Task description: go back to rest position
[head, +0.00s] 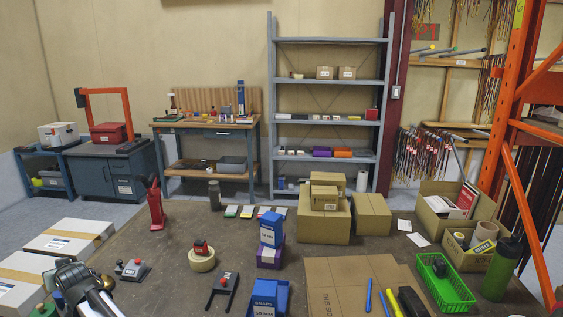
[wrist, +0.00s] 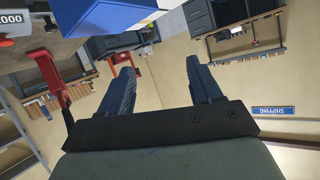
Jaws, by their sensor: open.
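My gripper (wrist: 162,72) fills the lower middle of the wrist view. Its two dark blue fingers stand wide apart with nothing between them. In the head view my arm shows at the lower left, above the near left part of the work table (head: 180,262); its fingertips cannot be made out there. The wrist view is tilted. A blue box (wrist: 98,14) and a red tool (wrist: 50,78) show at its upper left, apart from the fingers.
Blue boxes (head: 271,230) stand mid-table, with cartons (head: 322,220) behind. A red tool (head: 156,208) stands at the far left edge. A tape roll (head: 201,261), a green basket (head: 444,285) and a green bottle (head: 499,270) also stand here. White boxes (head: 68,238) are left of my arm.

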